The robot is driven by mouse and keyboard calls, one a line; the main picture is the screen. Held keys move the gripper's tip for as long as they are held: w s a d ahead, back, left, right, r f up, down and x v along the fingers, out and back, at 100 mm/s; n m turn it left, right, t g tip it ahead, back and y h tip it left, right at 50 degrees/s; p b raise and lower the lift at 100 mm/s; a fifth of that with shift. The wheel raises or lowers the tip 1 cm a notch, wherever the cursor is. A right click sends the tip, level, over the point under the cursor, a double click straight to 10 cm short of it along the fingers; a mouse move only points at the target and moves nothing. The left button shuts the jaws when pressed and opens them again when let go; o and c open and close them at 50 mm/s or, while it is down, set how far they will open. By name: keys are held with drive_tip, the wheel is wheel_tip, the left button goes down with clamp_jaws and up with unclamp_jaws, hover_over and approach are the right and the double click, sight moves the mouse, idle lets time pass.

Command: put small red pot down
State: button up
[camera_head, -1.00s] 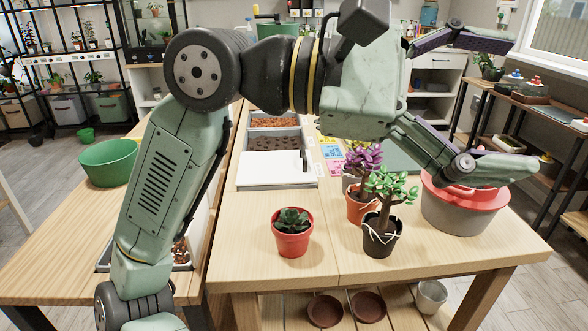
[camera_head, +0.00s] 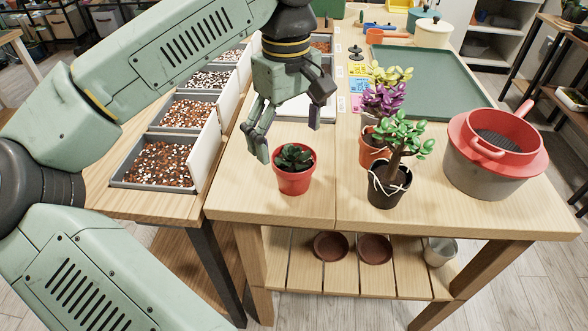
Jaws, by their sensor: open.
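The small red pot (camera_head: 294,181) holds a dark green succulent and stands upright on the wooden table (camera_head: 320,205), near its front edge. My gripper (camera_head: 286,140) points down just behind and above the pot, with its fingers spread apart. One finger is at the upper left of the plant and the other at the upper right. Nothing is held between the fingers. I cannot tell whether a finger touches the pot.
A black pot (camera_head: 390,190) with a green tree stands to the right, with an orange pot (camera_head: 374,147) behind it. A grey pot with a red rim (camera_head: 488,170) is farther right. A green tray (camera_head: 440,84) and soil bins (camera_head: 165,163) lie around. The table's front left is clear.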

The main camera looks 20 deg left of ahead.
sight(291, 161)
drive_tip(key=f, duration=0.2)
drive_tip(key=f+p, duration=0.1)
drive_tip(key=f, duration=0.2)
drive_tip(key=shift+w+d+f, duration=0.1)
drive_tip(key=shift+d+f, duration=0.15)
drive_tip(key=shift+f, duration=0.05)
drive_tip(key=shift+c, duration=0.3)
drive_tip(key=c, duration=1.4)
drive_tip(key=shift+r, duration=0.1)
drive_tip(key=shift+c, duration=0.2)
drive_tip(key=shift+r, duration=0.1)
